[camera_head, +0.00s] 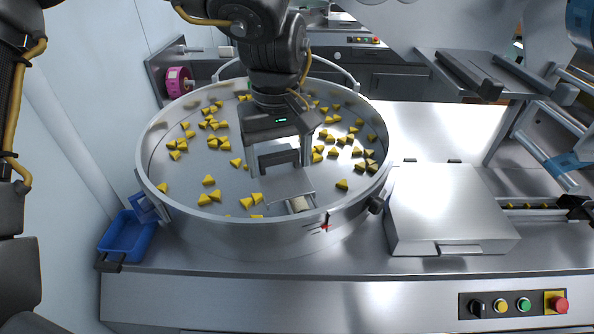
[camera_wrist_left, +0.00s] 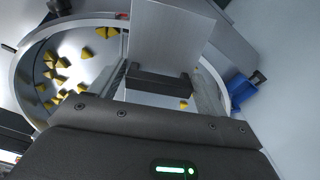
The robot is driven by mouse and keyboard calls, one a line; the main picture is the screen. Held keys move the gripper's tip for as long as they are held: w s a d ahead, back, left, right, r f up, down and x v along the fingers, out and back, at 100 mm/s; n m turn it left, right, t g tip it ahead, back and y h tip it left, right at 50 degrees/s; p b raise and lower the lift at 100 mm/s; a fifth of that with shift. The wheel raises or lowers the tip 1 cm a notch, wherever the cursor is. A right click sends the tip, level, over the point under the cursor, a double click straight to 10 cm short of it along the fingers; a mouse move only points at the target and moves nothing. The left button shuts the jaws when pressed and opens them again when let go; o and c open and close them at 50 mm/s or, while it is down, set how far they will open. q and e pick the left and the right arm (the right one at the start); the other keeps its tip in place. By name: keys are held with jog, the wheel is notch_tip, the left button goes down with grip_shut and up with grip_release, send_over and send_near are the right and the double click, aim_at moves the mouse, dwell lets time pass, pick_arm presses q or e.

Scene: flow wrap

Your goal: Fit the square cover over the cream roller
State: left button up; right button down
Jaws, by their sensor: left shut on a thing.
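The square cover (camera_head: 284,187) is a grey metal plate held over the front part of the round bowl. It also shows in the left wrist view (camera_wrist_left: 170,38), beyond the gripper. My left gripper (camera_head: 280,160) points down over the bowl and is shut on the cover's dark grip. The cream roller (camera_head: 299,204) shows only as a short pale end at the cover's front right edge, near the bowl's front wall. The rest of it is hidden by the cover, and I cannot tell whether the two touch. My right gripper is not in view.
The round metal bowl (camera_head: 160,203) holds many yellow triangular pieces (camera_head: 209,181). A blue tray (camera_head: 127,236) is at the left. A closed metal box (camera_head: 447,205) stands right of the bowl. Control buttons (camera_head: 524,305) are on the front panel. A pink reel (camera_head: 178,82) is behind.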

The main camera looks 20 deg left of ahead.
aim_at(290, 153)
pick_arm(q)
jog(key=w, duration=0.1)
jog(key=w+f+p, duration=0.1)
jog(key=w, duration=0.1)
jog(key=w+f, duration=0.1)
jog(key=shift+w+d+f, duration=0.15)
jog(key=shift+w+d, duration=0.1)
jog(key=shift+w, duration=0.1)
jog(key=w+f+p, duration=0.1)
jog(key=f, duration=0.1)
jog(key=w+f, duration=0.2)
jog(key=shift+w+d+f+p, duration=0.1)
jog(key=shift+d+f+p, duration=0.05)
jog(key=shift+p, duration=0.2)
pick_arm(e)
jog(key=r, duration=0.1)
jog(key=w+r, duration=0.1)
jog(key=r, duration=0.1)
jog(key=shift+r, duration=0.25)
pick_arm(q)
jog(key=f, duration=0.1)
jog(key=f+p, duration=0.1)
jog(key=f, duration=0.1)
jog(key=shift+w+f, duration=0.3)
jog(key=shift+w, duration=0.05)
jog(key=shift+f, duration=0.2)
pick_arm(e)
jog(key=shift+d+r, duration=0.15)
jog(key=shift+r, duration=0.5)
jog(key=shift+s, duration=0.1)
